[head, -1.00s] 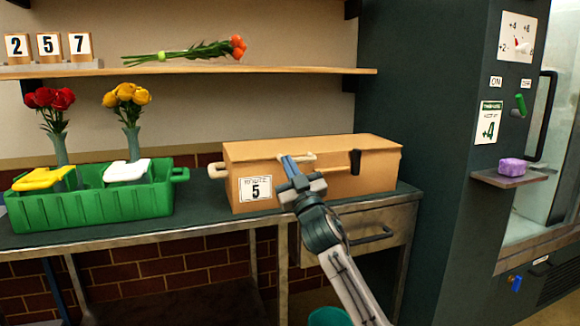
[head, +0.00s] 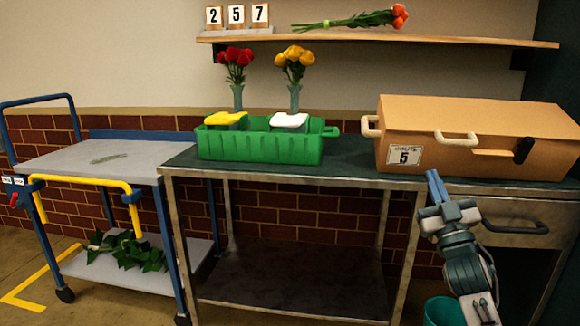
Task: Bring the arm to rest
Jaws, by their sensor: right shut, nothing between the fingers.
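My right arm comes in from the lower right. My right gripper (head: 434,186) is shut and empty, with its blue fingers pointing up. My gripper appears apart from the box. My left gripper is out of the picture.
A green crate (head: 260,150) with red roses (head: 235,60) and yellow roses (head: 294,62) stands on the bench. A cart (head: 90,160) with a yellow handle stands at left, leaves on its lower shelf. A teal bucket (head: 443,312) is below my arm. A shelf (head: 370,39) hangs above.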

